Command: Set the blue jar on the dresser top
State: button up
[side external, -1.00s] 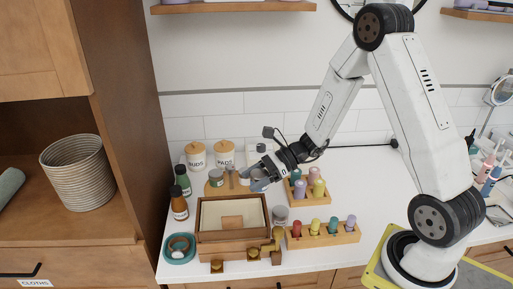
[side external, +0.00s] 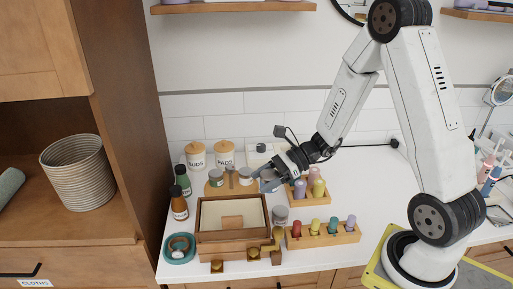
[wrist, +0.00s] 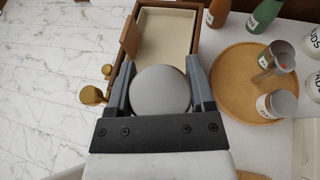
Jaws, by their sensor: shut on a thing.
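My gripper (side external: 268,182) is shut on a round jar, held above the white dresser top (side external: 345,190). In the wrist view the jar's pale grey lid (wrist: 162,91) fills the space between the two fingers (wrist: 161,85). The jar's side is hidden there, and its colour is hard to tell in the side view. Another grey-lidded jar (side external: 281,215) stands on the top, right of an open wooden box (side external: 204,237).
A round wooden tray (wrist: 232,90) holds two small jars and a stick-like item. Green and amber bottles (side external: 179,205) and a teal bowl (side external: 167,255) stand at left. Bottle racks (side external: 345,236) stand at right.

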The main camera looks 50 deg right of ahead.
jog(key=shift+w+r, duration=0.1)
jog(key=shift+w, duration=0.05)
jog(key=shift+w+r+m+t, duration=0.3)
jog(key=shift+w+m, duration=0.1)
jog(key=shift+w, duration=0.15)
jog(key=w+r+m+t+h, duration=0.5)
jog(key=w+r+m+h, duration=0.2)
jog(key=r, duration=0.2)
jog(key=shift+a+r+m+h, duration=0.25)
jog(key=shift+r+m+h, duration=0.05)
jog(key=shift+m, duration=0.1)
